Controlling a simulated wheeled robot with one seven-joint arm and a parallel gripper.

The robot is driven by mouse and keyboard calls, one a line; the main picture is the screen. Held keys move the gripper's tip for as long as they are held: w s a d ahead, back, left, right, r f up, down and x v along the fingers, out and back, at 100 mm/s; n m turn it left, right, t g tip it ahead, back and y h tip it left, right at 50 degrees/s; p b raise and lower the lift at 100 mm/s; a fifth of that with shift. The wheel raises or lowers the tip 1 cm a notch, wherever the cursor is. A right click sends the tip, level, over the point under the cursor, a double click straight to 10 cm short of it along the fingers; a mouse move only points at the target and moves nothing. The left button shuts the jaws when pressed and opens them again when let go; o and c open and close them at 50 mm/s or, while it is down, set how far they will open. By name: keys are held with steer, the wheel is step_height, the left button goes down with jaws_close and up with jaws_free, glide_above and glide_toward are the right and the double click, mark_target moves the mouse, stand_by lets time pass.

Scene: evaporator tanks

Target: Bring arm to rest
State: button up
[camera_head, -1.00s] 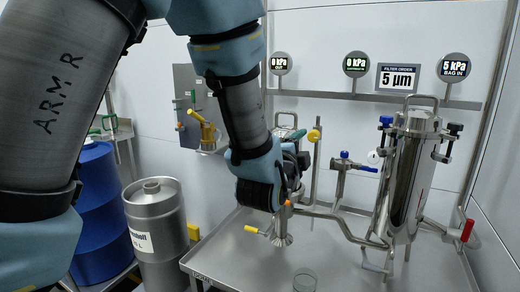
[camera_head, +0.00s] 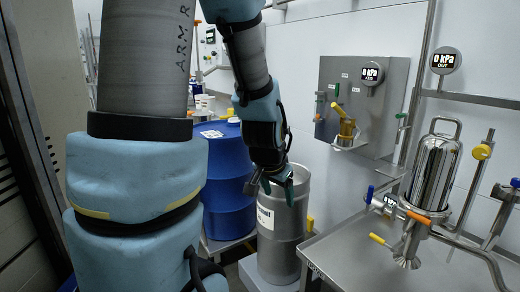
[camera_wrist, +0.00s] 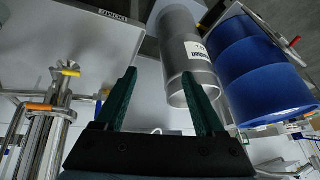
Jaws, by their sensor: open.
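My gripper (camera_head: 275,190) hangs at the end of my arm in the head view, pointing downward in front of the steel keg. In the wrist view, its two green fingers (camera_wrist: 160,100) stand wide apart with nothing between them. The steel keg (camera_head: 285,235) stands behind and below the gripper; in the wrist view the keg (camera_wrist: 182,50) shows above and right of centre with its white label. From these views I cannot tell how far the gripper is from the keg.
A blue drum (camera_head: 228,185) stands left of the keg. A steel table (camera_head: 345,262) with a filter housing (camera_head: 432,175), pipes and coloured valve handles fills the right side. A grey wall panel (camera_head: 335,75) carries tools and a brass-coloured fitting. Some floor shows at the far left.

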steer(key=s+a+n+g+y, duration=0.1)
steer(key=s+a+n+g, duration=0.1)
steer(key=s+a+n, duration=0.3)
steer(key=s+a+n+g+y, duration=0.1)
steer(key=s+a+n+g, duration=0.15)
steer(key=a, duration=0.45)
step_height(320, 180, up, 12)
steer(key=m+p, duration=0.1)
steer(key=p, duration=1.2)
steer(key=shift+d+t, duration=0.35)
